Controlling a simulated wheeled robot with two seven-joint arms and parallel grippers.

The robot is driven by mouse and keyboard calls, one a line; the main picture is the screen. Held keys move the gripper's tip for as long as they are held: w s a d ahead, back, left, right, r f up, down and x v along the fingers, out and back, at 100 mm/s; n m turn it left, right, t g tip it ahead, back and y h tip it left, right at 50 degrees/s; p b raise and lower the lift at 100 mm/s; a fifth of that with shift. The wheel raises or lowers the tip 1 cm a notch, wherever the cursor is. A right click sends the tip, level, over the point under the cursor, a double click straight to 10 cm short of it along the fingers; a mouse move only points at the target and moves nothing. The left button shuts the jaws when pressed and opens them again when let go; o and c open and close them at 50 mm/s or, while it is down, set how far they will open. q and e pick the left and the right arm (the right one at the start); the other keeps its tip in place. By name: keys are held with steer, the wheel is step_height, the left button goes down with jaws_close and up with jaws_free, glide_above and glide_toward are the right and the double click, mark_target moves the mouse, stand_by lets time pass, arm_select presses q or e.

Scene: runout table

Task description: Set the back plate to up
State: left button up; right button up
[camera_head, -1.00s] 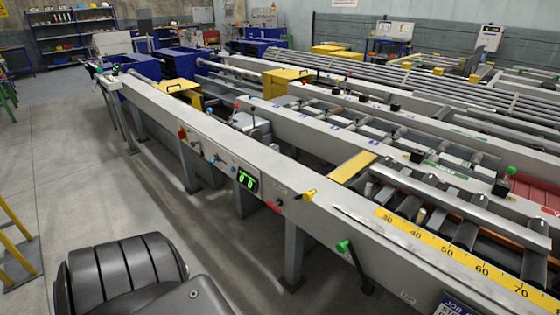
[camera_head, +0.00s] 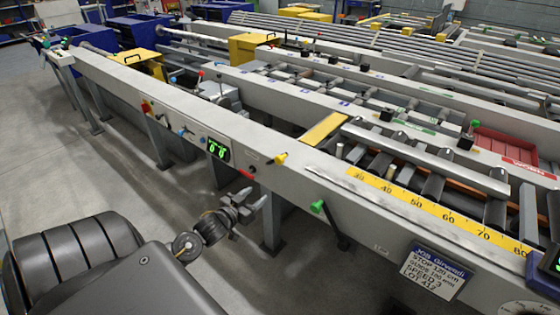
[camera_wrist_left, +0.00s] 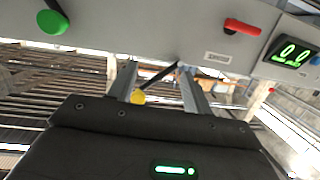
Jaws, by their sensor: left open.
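No readable label tells me which part is the back plate. On the front beam are a lever with a yellow knob (camera_head: 281,158), a red handle (camera_head: 247,171), a green digital display (camera_head: 217,149) and a lever with a green knob (camera_head: 317,207). My left gripper (camera_head: 253,200) is open and empty, in front of and below the yellow knob and red handle. In the left wrist view the yellow knob (camera_wrist_left: 137,97) shows between the open fingers (camera_wrist_left: 160,85), apart from them. The red handle (camera_wrist_left: 242,27) and green knob (camera_wrist_left: 54,22) are to either side.
The long beam (camera_head: 130,89) runs across in front of me, with legs below it. A yellow scale (camera_head: 440,207), a job card (camera_head: 436,270) and a red bin (camera_head: 503,146) are to the right. Open floor (camera_head: 130,180) lies at the left.

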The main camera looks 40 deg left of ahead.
arm_select(q)
steer(key=t+h, duration=0.1)
steer(key=t, duration=0.1)
glide_toward(278, 160)
steer(key=shift+m, duration=0.3)
steer(key=w, duration=0.4)
steer(key=w+p, duration=0.1)
steer(key=w, duration=0.4)
steer(key=shift+w+a+f, duration=0.1)
steer(key=shift+w+a, duration=0.1)
steer(key=shift+w, duration=0.9)
arm_select(e)
steer(key=shift+s+a+r, duration=0.2)
steer(key=shift+a, duration=0.35)
steer(key=shift+s+a+r, duration=0.2)
steer(key=shift+a, duration=0.3)
arm_select(q)
jaws_close()
arm_select(e)
steer(key=shift+w+d, duration=0.1)
steer(key=shift+d, duration=0.65)
